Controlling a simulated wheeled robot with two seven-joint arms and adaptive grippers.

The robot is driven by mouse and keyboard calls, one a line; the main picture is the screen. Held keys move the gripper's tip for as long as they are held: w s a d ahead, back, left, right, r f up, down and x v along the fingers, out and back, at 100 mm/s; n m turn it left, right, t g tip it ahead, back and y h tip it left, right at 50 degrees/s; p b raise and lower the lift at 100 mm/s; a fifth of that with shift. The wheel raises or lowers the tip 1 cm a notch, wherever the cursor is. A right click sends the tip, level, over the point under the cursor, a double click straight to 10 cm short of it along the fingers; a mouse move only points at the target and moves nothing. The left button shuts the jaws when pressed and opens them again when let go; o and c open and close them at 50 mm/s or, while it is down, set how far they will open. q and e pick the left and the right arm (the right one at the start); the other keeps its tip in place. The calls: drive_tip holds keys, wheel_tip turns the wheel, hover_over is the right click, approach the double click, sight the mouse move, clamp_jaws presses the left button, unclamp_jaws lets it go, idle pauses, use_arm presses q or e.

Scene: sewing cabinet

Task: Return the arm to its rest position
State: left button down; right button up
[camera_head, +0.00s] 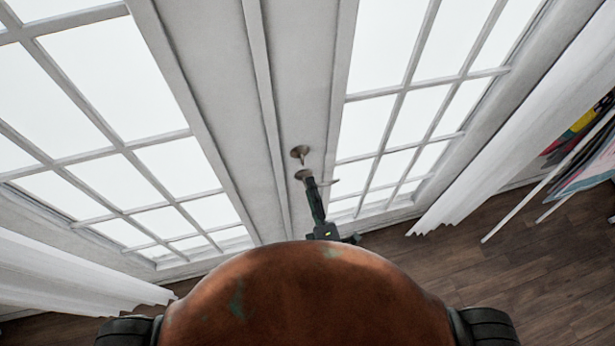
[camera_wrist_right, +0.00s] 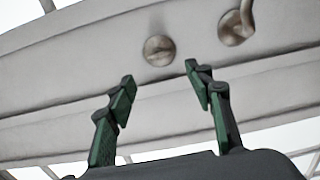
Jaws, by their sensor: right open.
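My right gripper (camera_head: 312,186) reaches up from behind my rust-brown body toward a white double door (camera_head: 290,80). In the head view its dark fingers overlap the area of the metal door handle (camera_head: 302,174). In the right wrist view, the gripper (camera_wrist_right: 160,76) has its two green-and-black fingers spread apart with nothing between them. A round lock plate (camera_wrist_right: 158,50) shows beyond the gap, and the handle (camera_wrist_right: 234,28) lies to the right of the fingers. I cannot tell whether a finger touches the handle. My left gripper is not in view.
Paned windows (camera_head: 85,75) fill the door leaves on both sides. White curtains hang at the left (camera_head: 70,275) and right (camera_head: 500,135). Colourful hanging cloth (camera_head: 585,165) is at the far right. Dark wood floor (camera_head: 440,265) is bare at the lower right.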

drive_tip(key=shift+s+d, duration=0.15)
drive_tip(key=shift+s, duration=0.35)
